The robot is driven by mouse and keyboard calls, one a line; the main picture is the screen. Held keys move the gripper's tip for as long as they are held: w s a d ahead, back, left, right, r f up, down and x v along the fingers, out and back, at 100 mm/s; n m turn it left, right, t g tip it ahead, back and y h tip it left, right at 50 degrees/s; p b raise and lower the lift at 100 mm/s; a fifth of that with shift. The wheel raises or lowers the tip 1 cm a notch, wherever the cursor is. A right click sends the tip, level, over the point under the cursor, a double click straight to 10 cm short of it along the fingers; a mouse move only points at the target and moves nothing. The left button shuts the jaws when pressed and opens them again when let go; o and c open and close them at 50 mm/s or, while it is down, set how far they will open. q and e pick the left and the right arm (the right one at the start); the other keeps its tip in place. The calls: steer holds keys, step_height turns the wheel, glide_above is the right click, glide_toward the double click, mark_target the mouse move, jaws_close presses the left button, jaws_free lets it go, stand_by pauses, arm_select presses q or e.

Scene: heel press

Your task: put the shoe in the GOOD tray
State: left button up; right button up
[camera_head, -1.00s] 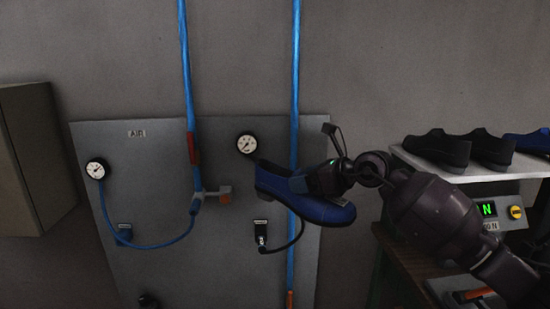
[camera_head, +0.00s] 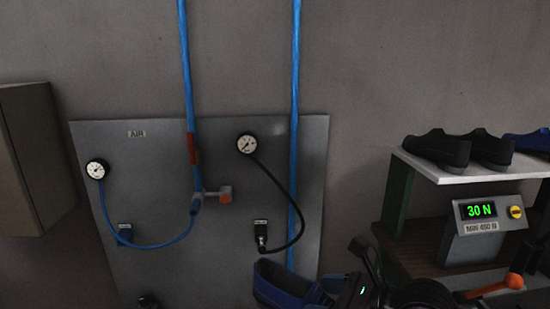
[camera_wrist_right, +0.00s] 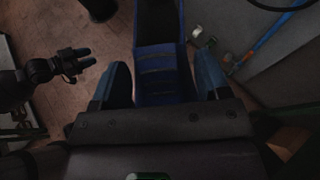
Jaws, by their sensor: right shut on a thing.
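The blue shoe (camera_head: 283,287) is at the bottom of the head view, in front of the lower part of the grey air panel. My right gripper (camera_head: 328,288) is shut on it, and the picture's bottom edge cuts off part of both. In the right wrist view the shoe (camera_wrist_right: 160,65) sits between the two fingers, its dark opening at the top of the picture. My left gripper (camera_wrist_right: 84,57) shows at the left of that view, away from the shoe. Its two fingers are close together, and I cannot tell whether it is open. I see no tray marked GOOD.
A white shelf (camera_head: 462,176) at the right carries dark shoes and a blue one. Below it a box (camera_head: 484,232) has a display reading 30 N and a "MIN 400 N" label. The panel (camera_head: 160,260) has hoses and gauges.

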steer(key=w+d+f, duration=0.1)
steer(key=d+f, duration=0.2)
steer(key=d, duration=0.9)
steer(key=shift+d, duration=0.2)
steer(key=shift+w, duration=0.1)
steer(key=shift+r, duration=0.1)
